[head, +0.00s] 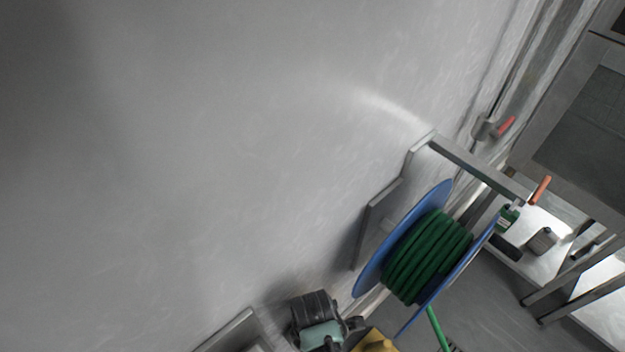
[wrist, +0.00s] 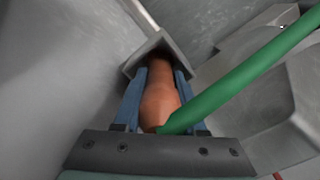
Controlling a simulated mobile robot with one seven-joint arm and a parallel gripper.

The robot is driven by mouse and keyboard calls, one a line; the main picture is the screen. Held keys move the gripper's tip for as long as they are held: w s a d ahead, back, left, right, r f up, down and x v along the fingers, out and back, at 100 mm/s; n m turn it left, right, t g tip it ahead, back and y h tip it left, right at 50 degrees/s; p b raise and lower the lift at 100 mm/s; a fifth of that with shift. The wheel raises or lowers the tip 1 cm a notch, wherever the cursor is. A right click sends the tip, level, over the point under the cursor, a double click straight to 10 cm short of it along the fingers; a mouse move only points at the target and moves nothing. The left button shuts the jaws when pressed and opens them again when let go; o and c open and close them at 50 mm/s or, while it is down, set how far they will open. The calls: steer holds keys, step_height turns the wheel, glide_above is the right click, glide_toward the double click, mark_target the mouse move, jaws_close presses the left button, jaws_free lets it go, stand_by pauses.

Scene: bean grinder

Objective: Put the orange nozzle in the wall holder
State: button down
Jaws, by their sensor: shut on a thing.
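In the wrist view, my gripper (wrist: 158,85) is shut on the orange nozzle (wrist: 160,104), with one blue finger on each side of it. The nozzle's far end is at the square grey metal wall holder (wrist: 148,55) and appears to be within its opening. How deep it sits, and whether it touches the holder's sides, I cannot tell. The green hose (wrist: 238,79) crosses in front of the nozzle's near end and runs to the upper right. The nozzle cannot be made out in the head view.
In the head view, a blue reel (head: 361,278) with green hose wound on it is mounted on the wall (head: 200,130). A red-handled valve (head: 490,127) is at upper right. Metal shelving (head: 575,278) stands at the right. The upper left wall is bare.

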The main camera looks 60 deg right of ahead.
steer(key=shift+f, duration=0.2)
steer(key=c, duration=0.8)
jaws_free()
steer(key=shift+o, duration=0.2)
step_height(320, 180, up, 12)
steer(key=shift+r, duration=0.25)
